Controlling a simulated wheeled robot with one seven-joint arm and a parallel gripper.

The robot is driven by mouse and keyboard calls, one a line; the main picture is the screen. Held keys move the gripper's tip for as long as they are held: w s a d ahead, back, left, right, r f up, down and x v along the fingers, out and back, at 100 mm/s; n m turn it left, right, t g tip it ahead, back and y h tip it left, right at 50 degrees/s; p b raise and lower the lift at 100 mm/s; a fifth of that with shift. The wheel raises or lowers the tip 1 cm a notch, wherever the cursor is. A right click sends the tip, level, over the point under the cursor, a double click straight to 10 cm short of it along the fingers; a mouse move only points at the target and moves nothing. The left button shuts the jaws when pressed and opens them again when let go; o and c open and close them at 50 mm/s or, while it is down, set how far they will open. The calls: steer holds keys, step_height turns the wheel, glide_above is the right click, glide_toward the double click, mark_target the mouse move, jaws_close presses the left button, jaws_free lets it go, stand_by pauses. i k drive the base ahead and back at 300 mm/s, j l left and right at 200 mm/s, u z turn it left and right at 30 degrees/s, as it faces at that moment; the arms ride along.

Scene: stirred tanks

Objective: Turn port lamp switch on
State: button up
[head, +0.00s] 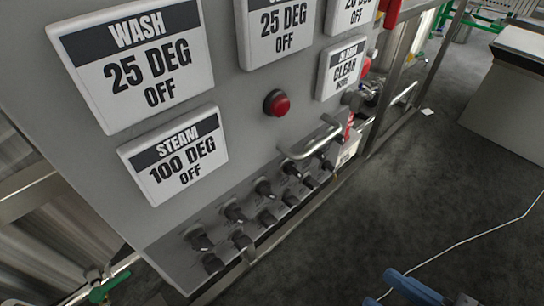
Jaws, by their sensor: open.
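A grey control panel (227,155) fills the left and middle of the head view. Along its lower part are two rows of several black rotary knobs, among them an upper-row knob (264,188) and a lower-row knob (243,241). Their labels are too small to read, so I cannot tell which is the port lamp switch or how it is set. My gripper (379,287) shows only in part at the bottom edge, as blue pieces low and right of the knobs. It is open, apart from the panel, with nothing seen in it.
A metal handle bar (311,142) sticks out near the right knobs. A red button (276,103) sits above. Display plates read WASH (136,60) and STEAM (177,153), both OFF. A thin cable (470,239) lies on the dark floor, otherwise mostly clear at right.

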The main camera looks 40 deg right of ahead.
mark_target(328, 165)
steer(key=k+l, duration=0.35)
steer(key=k, duration=0.15)
steer(key=k+l, duration=0.35)
steer(key=k, duration=0.2)
